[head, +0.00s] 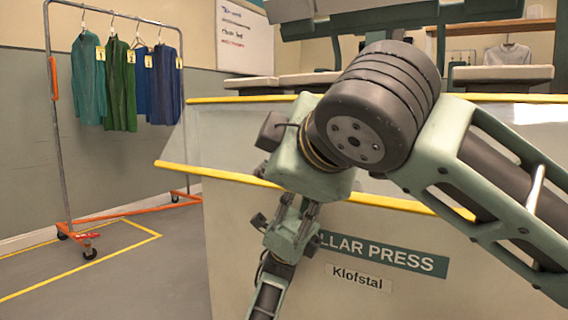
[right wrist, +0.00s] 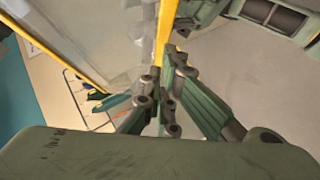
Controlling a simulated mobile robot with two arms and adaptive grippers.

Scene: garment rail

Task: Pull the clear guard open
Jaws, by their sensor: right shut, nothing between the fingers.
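The clear guard is a see-through panel with yellow edge bars. In the head view its lower yellow bar (head: 225,176) slants across the front of the white press, below another yellow bar (head: 230,99). My right gripper (head: 287,238) reaches down in front of the press, and its wrist covers part of the lower bar. In the right wrist view my right gripper (right wrist: 163,105) is shut and empty, its fingertips close to the end of the visible yellow bar (right wrist: 165,28). Contact with the bar cannot be told. The clear panel (right wrist: 115,45) lies to its left. My left gripper is not seen.
A garment rail (head: 62,140) with several hanging garments (head: 120,85) stands at the left on orange feet. The grey floor (head: 150,285) between the rail and the press is free, with a yellow line on it. A sign (head: 385,252) is on the press front.

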